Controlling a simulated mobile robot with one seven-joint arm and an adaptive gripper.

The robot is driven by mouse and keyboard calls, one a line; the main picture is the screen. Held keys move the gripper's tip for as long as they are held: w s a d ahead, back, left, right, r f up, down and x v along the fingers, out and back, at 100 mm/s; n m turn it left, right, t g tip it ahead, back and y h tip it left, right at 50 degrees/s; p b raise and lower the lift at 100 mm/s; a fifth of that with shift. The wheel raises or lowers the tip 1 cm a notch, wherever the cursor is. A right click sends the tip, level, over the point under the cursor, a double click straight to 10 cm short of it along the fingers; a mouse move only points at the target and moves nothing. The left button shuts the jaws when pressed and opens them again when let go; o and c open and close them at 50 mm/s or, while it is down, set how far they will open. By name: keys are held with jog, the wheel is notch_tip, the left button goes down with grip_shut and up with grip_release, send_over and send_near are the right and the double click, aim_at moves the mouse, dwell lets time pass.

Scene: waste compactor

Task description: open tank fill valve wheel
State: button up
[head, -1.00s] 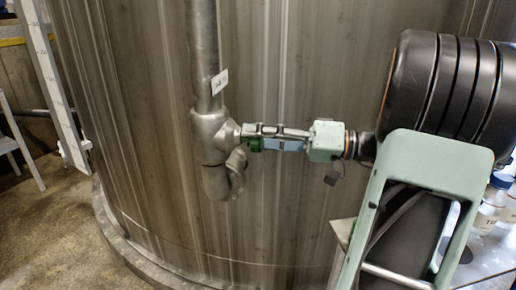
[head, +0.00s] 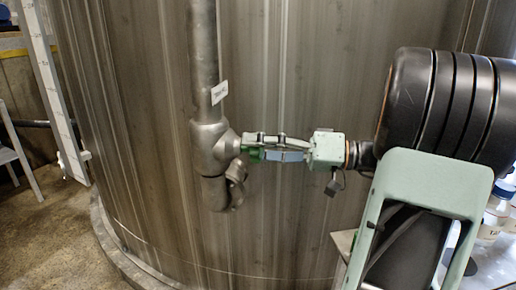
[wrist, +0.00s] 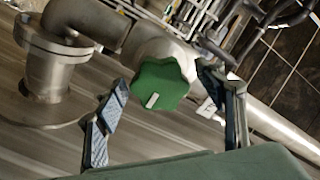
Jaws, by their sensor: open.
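The green tank fill valve wheel (wrist: 160,88) has a lobed rim and a short white mark on its face. It sits on a grey metal valve body (head: 213,148) on the vertical pipe in front of the tank. In the head view only a little green of the wheel (head: 250,154) shows between my fingers. My gripper (wrist: 160,104) is open, with one finger pad at the wheel's lower left and the other at its right. In the wrist view a gap shows between the left pad and the wheel; contact on the right cannot be told.
The large ribbed metal tank wall (head: 310,80) stands close behind the pipe and my gripper. A white tag (head: 219,92) hangs on the pipe. Bottles (head: 492,218) stand on a surface at the right. Open floor (head: 45,235) lies at the left.

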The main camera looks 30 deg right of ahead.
jog(key=v, duration=1.2)
dwell(0.3)
